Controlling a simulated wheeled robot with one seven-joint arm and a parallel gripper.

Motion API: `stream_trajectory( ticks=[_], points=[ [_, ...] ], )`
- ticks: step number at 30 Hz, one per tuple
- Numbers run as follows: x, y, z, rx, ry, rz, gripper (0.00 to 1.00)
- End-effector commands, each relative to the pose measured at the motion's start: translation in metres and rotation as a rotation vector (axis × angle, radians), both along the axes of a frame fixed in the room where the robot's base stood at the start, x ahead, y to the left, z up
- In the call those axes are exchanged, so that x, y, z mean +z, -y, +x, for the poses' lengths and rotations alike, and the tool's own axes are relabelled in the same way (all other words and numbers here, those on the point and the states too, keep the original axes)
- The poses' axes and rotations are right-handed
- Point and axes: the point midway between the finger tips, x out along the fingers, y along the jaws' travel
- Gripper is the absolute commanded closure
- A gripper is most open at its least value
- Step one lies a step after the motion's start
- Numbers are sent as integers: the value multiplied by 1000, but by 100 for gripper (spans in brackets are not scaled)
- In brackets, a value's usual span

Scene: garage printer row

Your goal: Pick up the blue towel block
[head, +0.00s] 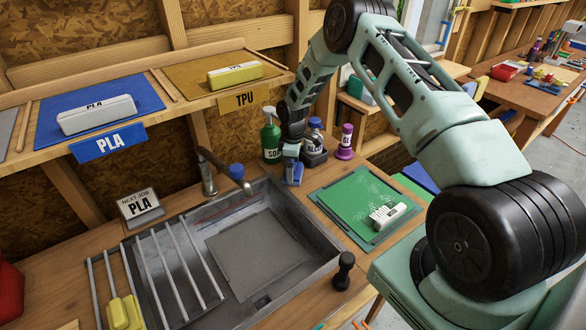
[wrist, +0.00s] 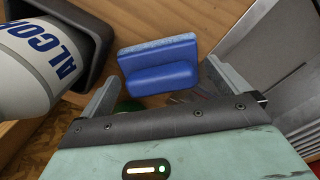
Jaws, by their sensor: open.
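The blue towel block (wrist: 160,78) stands on the wooden bench in the wrist view, with a lighter blue textured face along its far side. In the head view the blue towel block (head: 294,172) is just behind the sink, partly covered by my gripper. My gripper (head: 291,152) points down at it. In the wrist view my gripper (wrist: 166,92) is open, with one finger on each side of the block and clear gaps to both. The block is not held. How far the fingertips are above the bench is hard to tell.
An alcohol bottle (wrist: 35,65) in a dark holder (wrist: 92,22) stands close to my left finger. A green soap bottle (head: 270,142) and a purple bottle (head: 345,142) flank this spot. The metal sink (head: 325,262) lies in front; a green mat (head: 345,205) is to the right.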

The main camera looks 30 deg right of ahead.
Motion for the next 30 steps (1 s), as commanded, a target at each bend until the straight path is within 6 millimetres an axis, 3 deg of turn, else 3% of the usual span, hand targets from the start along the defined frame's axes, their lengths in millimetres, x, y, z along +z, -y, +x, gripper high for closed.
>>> stream_trajectory(
  ticks=[7, 11, 26, 30],
  points=[
    [-1, 0, 0, 0, 0, 0, 3],
    [-1, 0, 0, 0, 0, 0, 38],
    [1, 0, -2, 0, 0, 0, 41],
    [13, 1, -3, -1, 4, -1, 41]
  ],
)
